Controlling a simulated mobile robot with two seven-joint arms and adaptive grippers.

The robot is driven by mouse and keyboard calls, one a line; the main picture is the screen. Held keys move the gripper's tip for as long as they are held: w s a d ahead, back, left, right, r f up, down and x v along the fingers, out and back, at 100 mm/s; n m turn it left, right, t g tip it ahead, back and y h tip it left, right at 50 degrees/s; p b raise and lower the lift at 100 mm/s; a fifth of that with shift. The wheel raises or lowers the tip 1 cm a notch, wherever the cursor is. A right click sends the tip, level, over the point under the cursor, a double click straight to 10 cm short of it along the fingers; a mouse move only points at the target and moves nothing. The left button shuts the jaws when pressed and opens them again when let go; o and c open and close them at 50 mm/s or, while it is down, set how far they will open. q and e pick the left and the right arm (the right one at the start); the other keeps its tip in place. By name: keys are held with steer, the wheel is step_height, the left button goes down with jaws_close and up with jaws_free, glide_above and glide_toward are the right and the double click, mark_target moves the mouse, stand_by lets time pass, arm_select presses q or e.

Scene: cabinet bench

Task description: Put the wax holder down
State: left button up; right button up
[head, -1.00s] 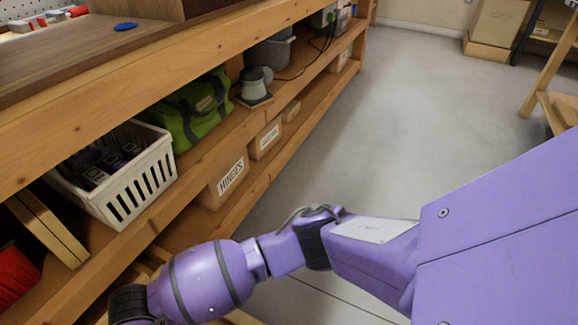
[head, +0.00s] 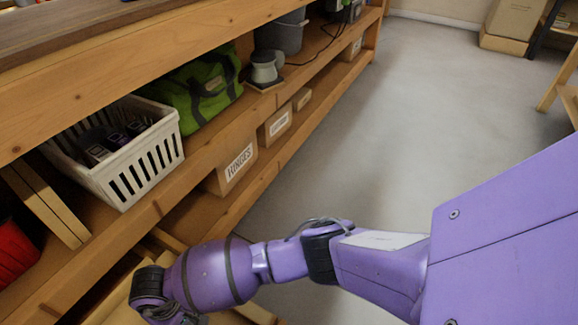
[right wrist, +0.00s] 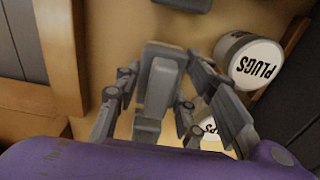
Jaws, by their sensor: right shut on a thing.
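My right gripper (right wrist: 157,100) is shut on a grey, blocky thing, which I take to be the wax holder (right wrist: 160,75); it sits between the two fingers in the right wrist view. The wax holder's far end lies over a tan wooden surface (right wrist: 110,40); I cannot tell whether it touches it. In the head view my right arm reaches down to the low shelves at bottom left, and its gripper is at or past the lower edge. The wax holder cannot be made out there. My left gripper is not in view.
A white tub labelled PLUGS (right wrist: 255,62) is right of the gripper, with another labelled tub (right wrist: 210,128) partly hidden behind the right finger. A white basket (head: 125,165), a green bag (head: 200,95) and a HINGES box (head: 235,165) stand on the shelves.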

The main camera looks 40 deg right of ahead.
steer(key=o, duration=1)
steer(key=shift+w, duration=0.15)
steer(key=shift+o, duration=0.2)
steer(key=shift+a, duration=0.1)
arm_select(q)
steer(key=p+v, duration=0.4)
steer(key=p, duration=0.1)
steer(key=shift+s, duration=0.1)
arm_select(e)
step_height(320, 180, up, 12)
steer(key=shift+r, duration=0.15)
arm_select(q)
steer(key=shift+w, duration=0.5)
